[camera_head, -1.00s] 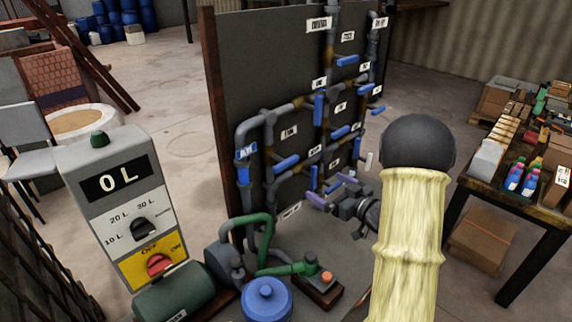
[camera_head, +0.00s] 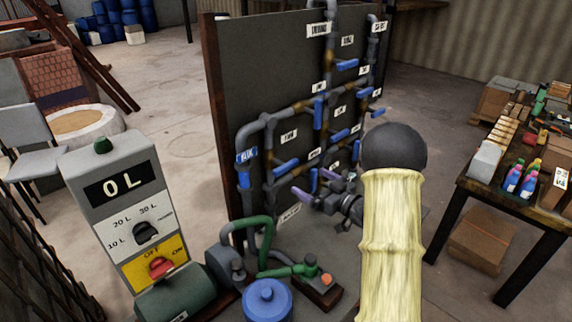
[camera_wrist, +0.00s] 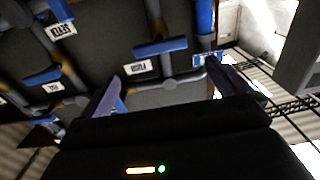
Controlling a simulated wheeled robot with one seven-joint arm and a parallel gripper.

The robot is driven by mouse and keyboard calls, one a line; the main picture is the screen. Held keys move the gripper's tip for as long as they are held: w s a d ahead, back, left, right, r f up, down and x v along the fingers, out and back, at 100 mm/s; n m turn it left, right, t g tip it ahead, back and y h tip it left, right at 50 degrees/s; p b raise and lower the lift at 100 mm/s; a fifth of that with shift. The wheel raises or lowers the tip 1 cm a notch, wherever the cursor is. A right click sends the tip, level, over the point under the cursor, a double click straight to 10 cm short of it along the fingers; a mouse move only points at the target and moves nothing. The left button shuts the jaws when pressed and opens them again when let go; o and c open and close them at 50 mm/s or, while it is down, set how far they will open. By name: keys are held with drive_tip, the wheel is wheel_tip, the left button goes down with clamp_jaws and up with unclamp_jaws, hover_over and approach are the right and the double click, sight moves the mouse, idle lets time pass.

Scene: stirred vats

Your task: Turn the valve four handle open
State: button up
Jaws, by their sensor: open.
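My gripper (camera_head: 311,182) is open and empty at the lower part of the pipe panel, its two purple fingers spread. It is close to a blue upright handle (camera_head: 314,180) in the head view; whether they touch is unclear. In the wrist view the fingers (camera_wrist: 163,78) stand apart, with grey pipe visible between them. A blue handle (camera_wrist: 160,47) lies crosswise just beyond them, beside a white label (camera_wrist: 138,67) that seems to read four, upside down. Label text in the head view is too blurred to match surely.
Several other blue handles, such as one (camera_head: 286,166) to the left, sit on the dark panel (camera_head: 255,75). A green pump hose (camera_head: 268,230) and blue lidded pot (camera_head: 267,300) stand below. A control box (camera_head: 120,205) reads 0 L. A laden table (camera_head: 480,187) stands right.

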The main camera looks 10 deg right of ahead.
sight(288, 168)
drive_tip(key=p+x, duration=0.3)
drive_tip(key=x, duration=0.8)
drive_tip(key=shift+w+a, duration=0.2)
drive_tip(key=shift+w, duration=0.05)
drive_tip(key=c, duration=0.7)
